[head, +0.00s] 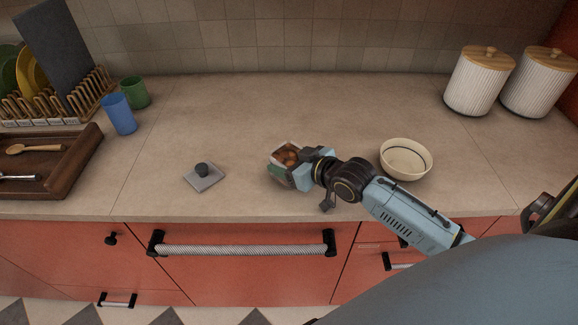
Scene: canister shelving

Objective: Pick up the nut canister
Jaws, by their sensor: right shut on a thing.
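The nut canister (280,168) is an open, small container with brown nuts showing inside its top. It is at the middle of the counter, near the front. My right gripper (300,168) comes in from the right and is shut on the canister's right side. The gripper hides part of the canister, and I cannot tell whether its base touches the counter. A grey square lid (204,177) with a dark round knob lies on the counter to the left. My left gripper is not in view.
A cream bowl (406,159) stands right of the gripper, close behind my forearm. Two white ribbed canisters (479,82) stand at the back right. A blue cup (119,114), a green cup (134,92), a dish rack (60,104) and a wooden tray (84,158) are at left. The back middle is clear.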

